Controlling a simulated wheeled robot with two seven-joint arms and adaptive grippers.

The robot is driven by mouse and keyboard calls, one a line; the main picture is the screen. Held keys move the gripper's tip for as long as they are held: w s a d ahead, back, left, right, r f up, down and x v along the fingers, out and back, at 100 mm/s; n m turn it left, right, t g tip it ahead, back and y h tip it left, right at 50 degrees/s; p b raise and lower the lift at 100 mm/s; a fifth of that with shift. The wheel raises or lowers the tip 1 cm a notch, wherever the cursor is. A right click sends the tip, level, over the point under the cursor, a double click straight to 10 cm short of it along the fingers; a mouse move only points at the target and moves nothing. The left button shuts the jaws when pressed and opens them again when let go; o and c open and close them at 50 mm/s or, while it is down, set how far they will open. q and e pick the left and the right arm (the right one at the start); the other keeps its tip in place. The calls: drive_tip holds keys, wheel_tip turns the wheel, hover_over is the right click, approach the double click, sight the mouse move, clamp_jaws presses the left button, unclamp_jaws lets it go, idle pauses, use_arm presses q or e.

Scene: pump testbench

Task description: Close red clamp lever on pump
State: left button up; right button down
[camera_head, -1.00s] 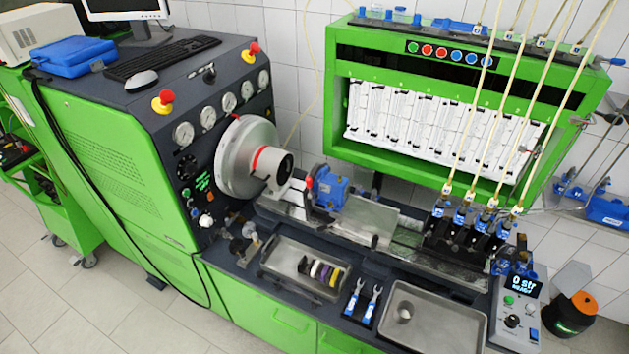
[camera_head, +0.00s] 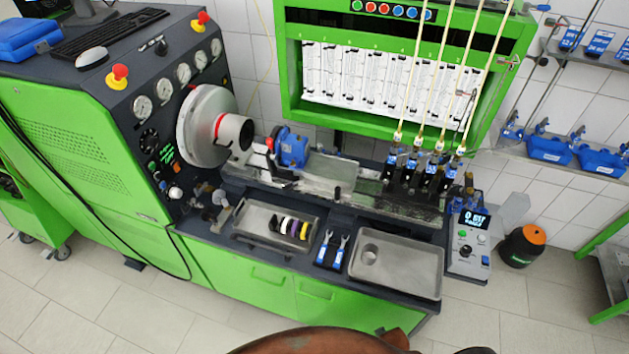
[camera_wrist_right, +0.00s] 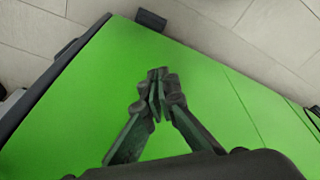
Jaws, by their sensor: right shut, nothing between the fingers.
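The blue pump (camera_head: 292,148) sits on the bench rail, right of the large grey flywheel (camera_head: 207,125), in the head view. A small red piece (camera_head: 269,144), which looks like the clamp lever, stands at the pump's left side. Its exact position, open or closed, is too small to tell. My right gripper (camera_wrist_right: 157,82) is shut and empty in the right wrist view, above a plain green panel, with no pump or lever in that view. The head view shows neither gripper.
A tray with coloured rings (camera_head: 245,238), two blue-handled tools (camera_head: 331,249) and an empty-looking metal tray with a small cup (camera_head: 425,265) line the bench front. Injectors with upright hoses (camera_head: 410,170) stand right of the pump. Tiled floor is open in front.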

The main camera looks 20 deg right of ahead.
drive_tip(key=w+d+r+m+t, duration=0.1)
drive_tip(key=w+r, duration=0.2)
drive_tip(key=r, duration=0.9)
drive_tip(key=w+r+t, duration=0.1)
drive_tip(key=w+r, duration=0.1)
drive_tip(key=r, duration=1)
use_arm(q)
drive_tip(key=shift+s+r+p, duration=0.6)
drive_tip(key=shift+r+p, duration=0.05)
drive_tip(key=shift+p, duration=0.1)
use_arm(e)
drive_tip(key=w+r+m+t+y, duration=0.3)
drive_tip(key=w+r+m+t, duration=0.3)
drive_tip(key=w+r, duration=0.6)
drive_tip(key=w+d+r+m+t+y, duration=0.1)
drive_tip(key=w+r+m+t+y, duration=0.2)
drive_tip(key=w+r, duration=0.9)
wheel_tip(320, 180, up, 7)
drive_tip(key=m+t, duration=0.3)
drive_tip(key=shift+t+y, duration=0.3)
drive_tip(key=shift+d, duration=0.15)
